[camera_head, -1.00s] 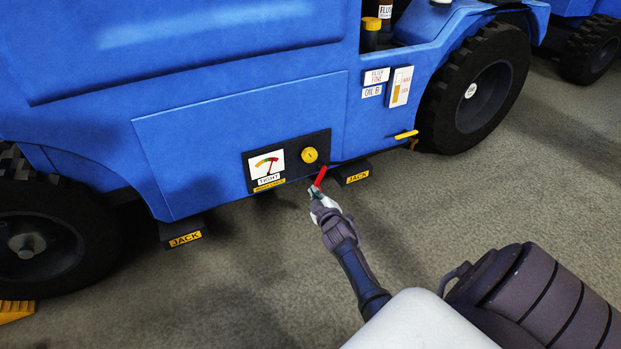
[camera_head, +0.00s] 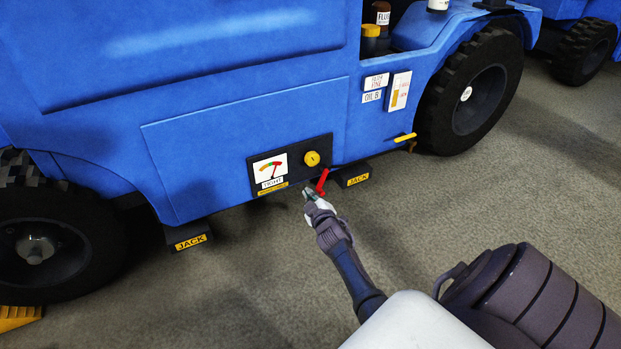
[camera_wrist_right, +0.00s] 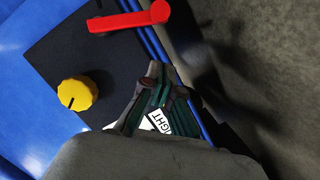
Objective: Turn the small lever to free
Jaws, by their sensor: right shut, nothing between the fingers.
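The small red lever (camera_head: 322,182) is at the lower right edge of a black panel (camera_head: 327,146) on the blue vehicle. In the right wrist view the lever (camera_wrist_right: 130,20) lies near the top, apart from the fingers. My right gripper (camera_head: 307,191) is shut and empty, just left of the lever in the head view. In the right wrist view its fingers (camera_wrist_right: 155,72) are together over the panel's edge. A gauge (camera_head: 270,168) on the panel has its needle to the right, above a label reading TIGHT. My left gripper is not in view.
A yellow knob (camera_head: 312,159) sits on the panel above the lever. Black jack blocks (camera_head: 355,174) (camera_head: 188,236) stick out below the body. A yellow handle (camera_head: 405,137) is to the right. Black wheels (camera_head: 478,95) stand at both sides. The grey floor in front is open.

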